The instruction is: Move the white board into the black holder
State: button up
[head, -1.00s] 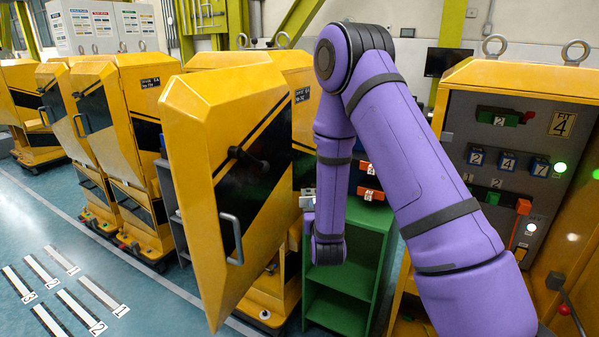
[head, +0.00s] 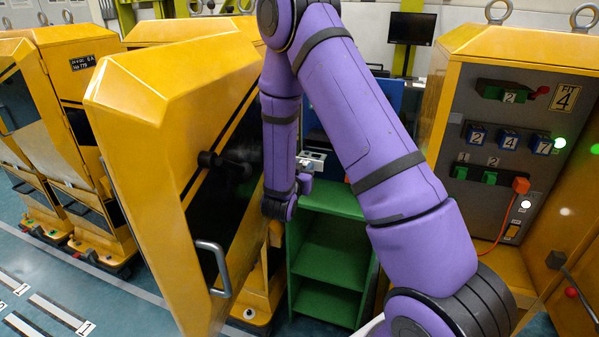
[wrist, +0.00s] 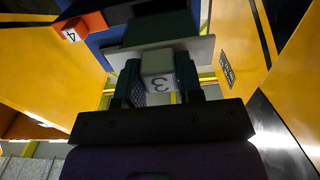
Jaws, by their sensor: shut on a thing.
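In the wrist view my gripper (wrist: 160,85) is shut on a pale block marked 3 (wrist: 158,64). A white board (wrist: 202,50) lies crosswise just beyond the block and seems joined to it. In the head view my gripper (head: 303,170) is small and partly hidden by my purple arm, above the top of the green shelf. A small white piece of the board (head: 312,157) shows there. I cannot clearly pick out the black holder in either view.
A yellow cabinet door (head: 150,150) with a grey handle (head: 213,268) stands open, close on the left. The green shelf (head: 335,250) stands below my gripper. A grey switch panel (head: 500,140) is at right. In the wrist view an orange block marked 4 (wrist: 83,27) is upper left.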

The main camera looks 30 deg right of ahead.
aim_at(315, 151)
jog(key=shift+x, duration=1.7)
jog(key=shift+x, duration=1.6)
dwell(0.4)
jog(key=shift+x, duration=2.75)
jog(key=shift+w+d+r, duration=0.1)
jog(key=shift+w+d, duration=0.3)
jog(key=shift+d, duration=0.15)
dwell(0.3)
jog(key=o, duration=1.1)
